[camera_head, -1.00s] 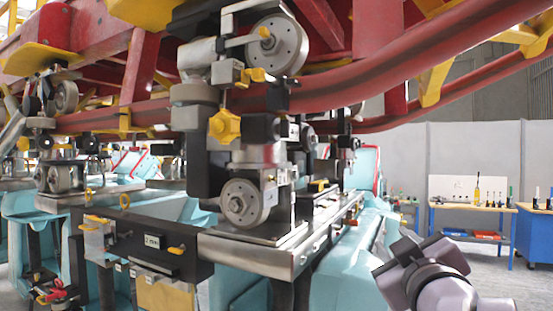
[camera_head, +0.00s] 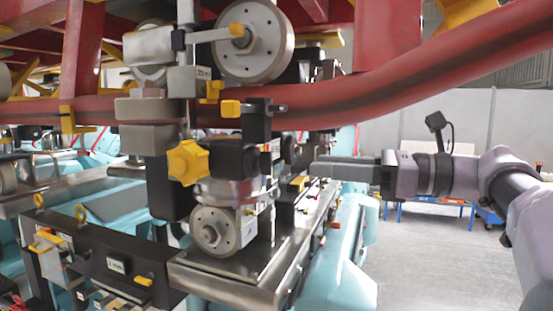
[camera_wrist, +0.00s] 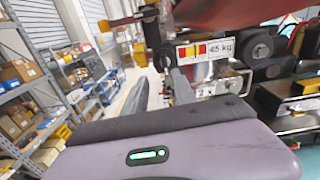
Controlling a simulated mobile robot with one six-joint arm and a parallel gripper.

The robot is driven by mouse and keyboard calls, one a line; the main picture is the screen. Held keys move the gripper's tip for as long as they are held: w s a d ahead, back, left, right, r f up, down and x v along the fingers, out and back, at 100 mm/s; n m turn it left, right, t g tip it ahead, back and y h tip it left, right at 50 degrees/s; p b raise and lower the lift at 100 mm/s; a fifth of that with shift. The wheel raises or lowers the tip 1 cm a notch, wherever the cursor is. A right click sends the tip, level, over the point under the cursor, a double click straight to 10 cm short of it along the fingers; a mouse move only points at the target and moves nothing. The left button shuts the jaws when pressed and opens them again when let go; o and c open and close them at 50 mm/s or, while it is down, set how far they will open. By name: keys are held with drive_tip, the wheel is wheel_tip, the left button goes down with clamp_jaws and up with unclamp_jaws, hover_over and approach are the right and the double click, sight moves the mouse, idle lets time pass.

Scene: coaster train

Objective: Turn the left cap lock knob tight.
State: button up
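A yellow star-shaped knob (camera_head: 188,161) sits on the left face of the wheel assembly, under the red rail; I cannot read a label that marks it as the left cap lock knob. A yellow block-shaped handle (camera_head: 230,108) is above it to the right. My gripper (camera_head: 316,168) points left from the right side, level with the knob in the picture and right of the assembly. In the wrist view its two grey fingers (camera_wrist: 160,88) stand apart with floor showing between them. It holds nothing visible. Its tips look close to the assembly's right side; contact cannot be told.
The red curved rail (camera_head: 400,85) runs above my gripper. A large grey wheel (camera_head: 254,42) hangs above the knob, and a smaller wheel (camera_head: 214,230) is below. A metal bench (camera_head: 240,282) lies under them. A "45 kg" label (camera_wrist: 205,50) shows near the fingers. Open floor is at right.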

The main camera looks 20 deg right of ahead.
sight(272, 162)
drive_tip(key=x, duration=0.8)
drive_tip(key=shift+w+p, duration=0.25)
drive_tip(key=shift+p, duration=0.05)
drive_tip(key=shift+w+a, duration=0.2)
drive_tip(key=shift+a, duration=0.05)
drive_tip(key=shift+w+a+f, duration=0.1)
drive_tip(key=shift+w+f, duration=0.05)
drive_tip(key=shift+w, duration=0.45)
drive_tip(key=shift+s, duration=0.25)
drive_tip(key=shift+c, duration=0.8)
drive_tip(key=shift+s, duration=0.1)
drive_tip(key=c, duration=0.4)
clamp_jaws()
